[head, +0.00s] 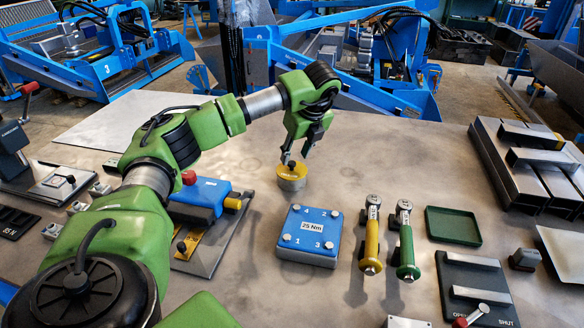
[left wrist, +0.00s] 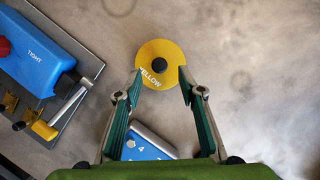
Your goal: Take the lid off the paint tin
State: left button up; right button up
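The paint tin (head: 291,185) is a short silvery can standing on the metal table. Its yellow lid (head: 283,173) is on top; in the left wrist view the lid (left wrist: 150,52) shows a black centre knob (left wrist: 160,65) and the word "YELLOW". My left gripper (head: 290,158) points down just over the tin. I cannot tell whether a fingertip touches the lid. My right gripper is not in view.
A blue "25 Nm" block (head: 310,232) stands in front of the tin. A blue clamp fixture (head: 200,202) is to its left. Table around the tin's right side is clear.

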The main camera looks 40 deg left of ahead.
aim_at(292, 163)
pick_arm(q)
jog(key=p+x, duration=0.1)
jog(key=x, duration=0.3)
jog(key=shift+a, duration=0.15)
jog(key=shift+r, duration=0.1)
grip_shut()
